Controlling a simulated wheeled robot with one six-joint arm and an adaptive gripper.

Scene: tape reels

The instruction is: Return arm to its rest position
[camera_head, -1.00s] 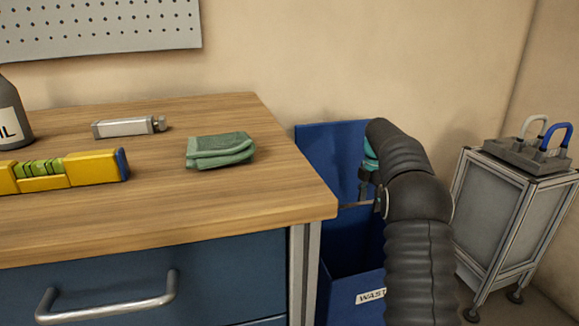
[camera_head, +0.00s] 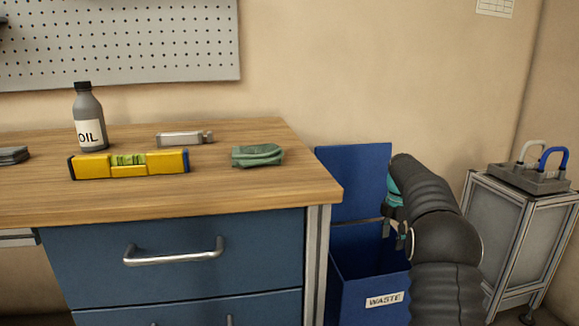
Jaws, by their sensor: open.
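My arm, in a dark ribbed sleeve, rises at the right of the head view and bends toward the waste bin. My gripper (camera_head: 396,236) hangs at the arm's end, over the blue waste bin (camera_head: 385,298), with its fingers pointing down. It is small and partly hidden by the arm. The fingers look apart, and I see nothing between them. The bin's blue lid stands raised against the wall behind.
The wooden workbench (camera_head: 215,187) at left holds an oil bottle (camera_head: 89,120), a yellow spirit level (camera_head: 130,163), a grey metal tool (camera_head: 183,138) and a green cloth (camera_head: 257,155). A grey-framed cabinet (camera_head: 521,236) with padlocks on top stands at right.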

